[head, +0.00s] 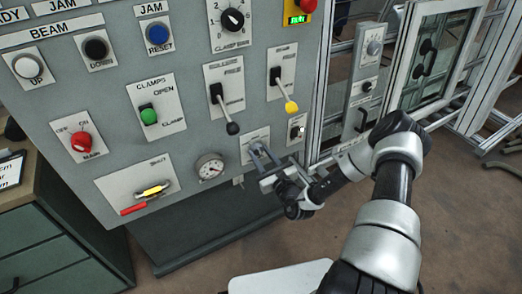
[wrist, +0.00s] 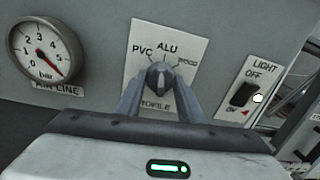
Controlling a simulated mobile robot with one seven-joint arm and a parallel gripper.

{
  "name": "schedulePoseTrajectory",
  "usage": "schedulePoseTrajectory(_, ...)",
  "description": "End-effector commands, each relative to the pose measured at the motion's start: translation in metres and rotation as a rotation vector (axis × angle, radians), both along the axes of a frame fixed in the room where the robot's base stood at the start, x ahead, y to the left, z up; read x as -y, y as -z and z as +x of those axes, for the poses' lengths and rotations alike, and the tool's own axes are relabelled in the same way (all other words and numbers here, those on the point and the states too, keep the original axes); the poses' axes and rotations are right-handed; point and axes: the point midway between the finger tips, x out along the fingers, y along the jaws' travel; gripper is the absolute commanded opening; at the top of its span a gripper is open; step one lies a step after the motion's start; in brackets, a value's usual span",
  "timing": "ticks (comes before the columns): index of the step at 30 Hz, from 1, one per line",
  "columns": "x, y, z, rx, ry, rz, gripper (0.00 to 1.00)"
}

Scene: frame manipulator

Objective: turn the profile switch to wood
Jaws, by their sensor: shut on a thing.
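The profile switch (wrist: 159,76) is a dark knob on a white plate (wrist: 188,52) marked PVC, ALU and, at the right, a blurred wood label. Its pointer seems to face up, towards ALU; the exact angle is hard to read. My gripper (wrist: 159,88) is shut on the knob, one finger on each side, and partly covers the PROFILE label. In the head view my gripper (head: 257,150) reaches the profile plate (head: 248,139) low on the right of the panel, and the knob is hidden by the fingers.
The air line gauge (wrist: 45,50) is left of the plate, and the light switch (wrist: 242,94) is close on the right. Two levers, one with a black end (head: 232,128) and one with a yellow end (head: 291,107), hang above my gripper. Open floor (head: 465,220) lies right.

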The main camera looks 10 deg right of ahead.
Motion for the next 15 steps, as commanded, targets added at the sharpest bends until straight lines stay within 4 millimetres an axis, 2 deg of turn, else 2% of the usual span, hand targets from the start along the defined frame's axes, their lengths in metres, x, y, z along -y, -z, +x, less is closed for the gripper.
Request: schedulePoseTrajectory(15, 0.0006, -0.0021, -0.0007, -0.152, 0.002, 0.467, 0.12)
